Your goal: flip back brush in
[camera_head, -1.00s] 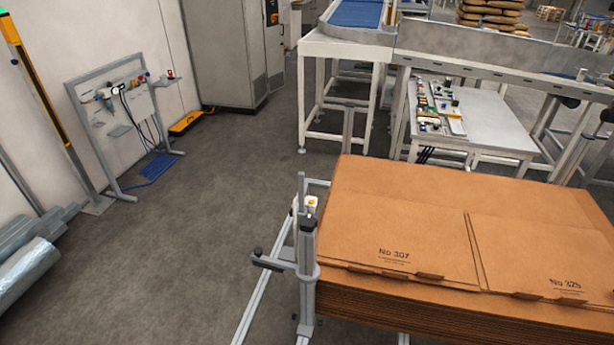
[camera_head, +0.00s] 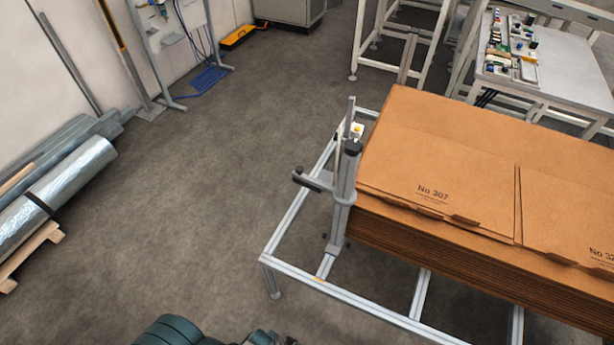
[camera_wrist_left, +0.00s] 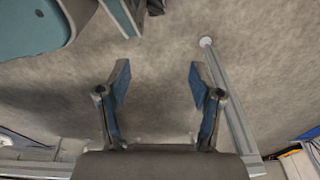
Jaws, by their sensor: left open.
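I cannot make out a brush for certain. A grey upright post (camera_head: 345,195) with a clamp-like arm (camera_head: 312,180) and dark knob stands at the left corner of the cardboard stack, on an aluminium frame (camera_head: 345,292). A thin upright strip (camera_head: 346,125) and a small white-yellow part (camera_head: 357,129) sit at its top. My left gripper (camera_wrist_left: 158,82) is open and empty in the left wrist view, over bare floor beside a metal rail (camera_wrist_left: 232,105). In the head view only part of my left arm shows at the bottom edge. My right gripper is out of view.
The stack of flat brown cartons (camera_head: 450,140) fills the right. Foil-wrapped rolls (camera_head: 60,190) lie on wood at the left. A white table (camera_head: 550,75) with small parts stands at the back right. The floor between rolls and frame is clear.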

